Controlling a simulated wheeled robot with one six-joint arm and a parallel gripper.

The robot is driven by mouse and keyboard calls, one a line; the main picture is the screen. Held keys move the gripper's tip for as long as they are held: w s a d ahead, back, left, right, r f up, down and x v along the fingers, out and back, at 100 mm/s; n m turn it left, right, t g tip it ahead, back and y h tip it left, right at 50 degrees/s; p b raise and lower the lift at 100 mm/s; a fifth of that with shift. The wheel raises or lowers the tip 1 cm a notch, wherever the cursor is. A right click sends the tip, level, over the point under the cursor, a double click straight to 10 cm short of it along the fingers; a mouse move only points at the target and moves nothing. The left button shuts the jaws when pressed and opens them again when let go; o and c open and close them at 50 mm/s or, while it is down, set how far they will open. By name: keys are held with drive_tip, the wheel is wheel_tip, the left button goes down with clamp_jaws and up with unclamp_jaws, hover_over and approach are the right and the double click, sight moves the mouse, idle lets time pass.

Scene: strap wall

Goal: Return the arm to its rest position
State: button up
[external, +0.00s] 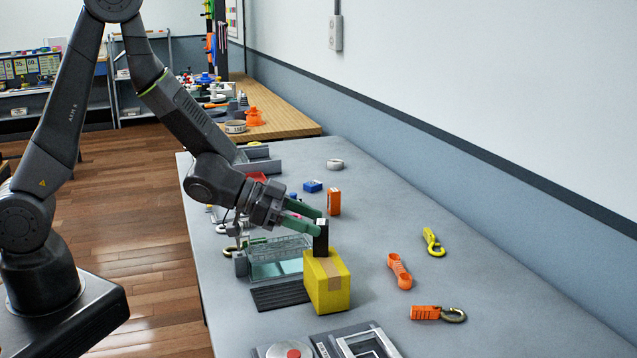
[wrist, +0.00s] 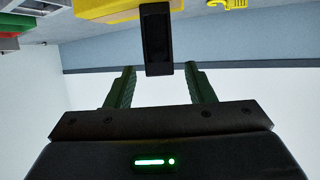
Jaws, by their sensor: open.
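My arm reaches out over the grey table (external: 375,215) and is bent downward. My gripper (external: 319,222) has green fingers, and they are spread apart in the wrist view (wrist: 160,80). A yellow box (external: 322,290) with a tan band stands on the table just below the fingertips. A black upright piece (external: 321,243) rises from the box top at the fingertips. In the wrist view the black piece (wrist: 156,40) lies in line with the gap between the fingers, with clear space to either side. Whether a finger touches it cannot be told.
A clear bin (external: 278,268) and dark ribbed mat (external: 280,295) lie left of the box. An orange box (external: 334,202), orange strap (external: 399,271), yellow hook (external: 433,242) and orange-handled carabiner (external: 438,313) lie to the right. The wall bounds the right; space above the table is open.

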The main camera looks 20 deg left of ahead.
drive_tip(key=shift+x, duration=0.8)
wheel_tip(320, 180, up, 11)
drive_tip(key=p, duration=0.3)
drive_tip(key=w+a+f+n+t+y+b, duration=0.25)
drive_tip(key=w+a+f, duration=0.25)
drive_tip(key=w+a, duration=0.45)
drive_tip(key=w+a+f+n+t+y+b, duration=0.2)
drive_tip(key=w+a+f+n+t+b, duration=0.25)
drive_tip(key=a, duration=0.75)
drive_tip(key=shift+m+g, duration=0.3)
drive_tip(key=shift+g, duration=0.3)
drive_tip(key=f, duration=0.2)
drive_tip(key=w+f+p, duration=0.1)
drive_tip(key=f, duration=0.4)
drive_tip(key=shift+w+a+f, duration=0.1)
drive_tip(key=shift+w+f, duration=0.15)
drive_tip(key=shift+w, duration=0.05)
drive_tip(key=shift+f, duration=0.9)
